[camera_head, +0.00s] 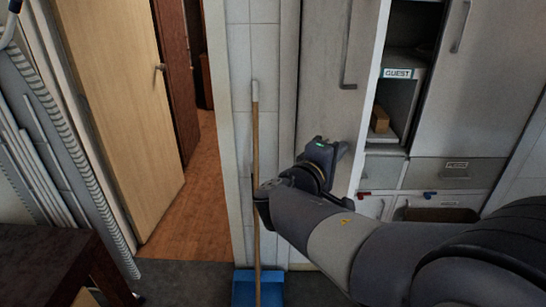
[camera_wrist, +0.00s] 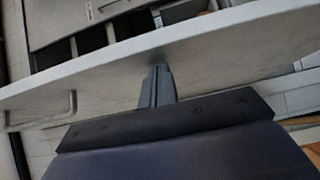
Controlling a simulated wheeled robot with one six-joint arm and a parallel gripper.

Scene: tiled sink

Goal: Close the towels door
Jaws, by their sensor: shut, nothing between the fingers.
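A pale grey cabinet door (camera_head: 325,95) with a long bar handle (camera_head: 349,45) stands open beside the shelves in the head view. No towels label shows on it. My gripper (camera_head: 342,150) is in front of the door's lower part, below the handle. In the wrist view the door (camera_wrist: 215,52) crosses the picture at a slant, its handle (camera_wrist: 40,110) at the left. My gripper (camera_wrist: 158,70) is shut and empty, with its fingertips at the door's face. A dark shadow lies at the tips; I cannot tell whether they touch.
Open shelves with a GUEST label (camera_head: 397,73) and a brown box (camera_head: 380,119) show right of the door. Another cabinet door (camera_head: 470,90) is further right. A broom stick (camera_head: 255,170) and blue dustpan (camera_head: 270,290) stand left of my arm. A wooden door (camera_head: 115,90) is at left.

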